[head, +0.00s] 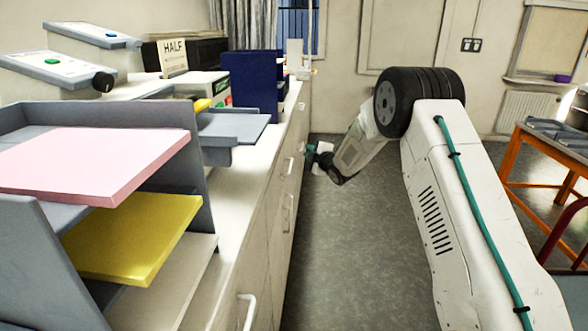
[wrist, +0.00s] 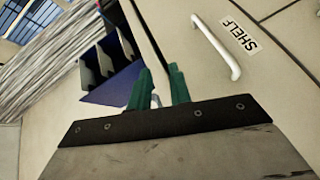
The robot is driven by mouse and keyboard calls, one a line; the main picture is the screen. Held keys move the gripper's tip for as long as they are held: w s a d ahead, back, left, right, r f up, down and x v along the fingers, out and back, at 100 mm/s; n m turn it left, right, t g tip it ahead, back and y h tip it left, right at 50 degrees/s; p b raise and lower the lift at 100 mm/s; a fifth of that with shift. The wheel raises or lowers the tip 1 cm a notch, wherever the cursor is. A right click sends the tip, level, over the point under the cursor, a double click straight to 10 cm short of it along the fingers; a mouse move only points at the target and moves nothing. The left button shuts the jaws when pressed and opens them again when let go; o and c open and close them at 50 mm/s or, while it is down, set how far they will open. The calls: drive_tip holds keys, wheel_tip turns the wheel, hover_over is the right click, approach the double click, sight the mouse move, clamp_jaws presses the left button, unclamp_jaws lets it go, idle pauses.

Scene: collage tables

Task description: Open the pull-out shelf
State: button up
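The pull-out shelf front (wrist: 262,85) fills the right of the wrist view as a cream cabinet panel. It carries a white bar handle (wrist: 218,48) with a "SHELF" label (wrist: 240,36) beside it. The panel looks closed. My gripper (wrist: 160,72) shows two green fingers with a narrow gap and nothing held between them. The fingertips are to the left of the handle in the picture and apart from it. In the head view my gripper (head: 311,154) is close to the cabinet fronts, low over the aisle. I cannot tell there which handle is the shelf's.
The counter (head: 258,150) holds paper trays (head: 130,240), a dark blue file holder (head: 250,85) and devices. Other white handles (head: 248,312) stick out along the cabinet fronts. The grey floor (head: 340,250) of the aisle is clear. An orange-framed table (head: 540,165) stands right.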

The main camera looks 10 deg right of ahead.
sight(291, 166)
wheel_tip(291, 166, down, 11)
drive_tip(key=a+n+t+y, duration=0.1)
drive_tip(key=a+n+y, duration=0.1)
drive_tip(key=n+y, duration=0.2)
drive_tip(key=shift+x, duration=4.25)
drive_tip(key=shift+r, duration=0.1)
